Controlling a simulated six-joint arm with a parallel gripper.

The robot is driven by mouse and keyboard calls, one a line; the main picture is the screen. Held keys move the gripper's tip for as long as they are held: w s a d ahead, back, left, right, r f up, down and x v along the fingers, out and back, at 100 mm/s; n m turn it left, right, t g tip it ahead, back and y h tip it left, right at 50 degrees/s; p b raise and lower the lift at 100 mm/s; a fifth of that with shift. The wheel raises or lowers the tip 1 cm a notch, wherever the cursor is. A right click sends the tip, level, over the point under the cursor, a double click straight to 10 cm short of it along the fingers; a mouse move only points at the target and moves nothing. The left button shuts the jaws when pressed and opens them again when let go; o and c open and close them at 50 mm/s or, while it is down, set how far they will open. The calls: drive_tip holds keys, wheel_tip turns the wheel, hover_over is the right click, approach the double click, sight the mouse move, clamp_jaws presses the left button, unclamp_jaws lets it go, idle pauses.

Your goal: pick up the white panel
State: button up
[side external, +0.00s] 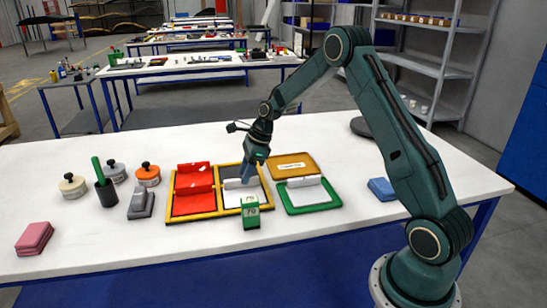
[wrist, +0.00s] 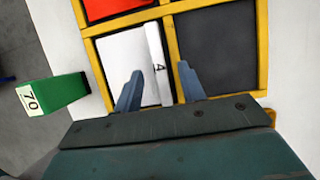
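A white panel (wrist: 120,58) with a raised white rib (wrist: 154,48) lies in one compartment of the yellow-framed tray (wrist: 172,50). In the side view the white panel (side external: 234,199) shows partly behind my gripper (side external: 247,180). In the wrist view my gripper (wrist: 160,68) is open. Its two blue fingers appear on either side of the rib, with gaps to it. I cannot tell how far the fingertips are above the panel. A second white piece with a rib (side external: 308,192) lies in a green frame (side external: 315,209) to the right.
A green block marked 70 (side external: 251,213) stands at the tray's front edge. Red panels (side external: 194,204) fill the left compartments; a dark compartment (wrist: 217,48) adjoins the white one. Knobbed weights (side external: 148,175), a green-handled tool (side external: 105,190) and pink blocks (side external: 34,238) stand left; blue blocks (side external: 382,189) right.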

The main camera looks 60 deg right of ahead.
drive_tip(key=shift+x, duration=1.15)
clamp_jaws()
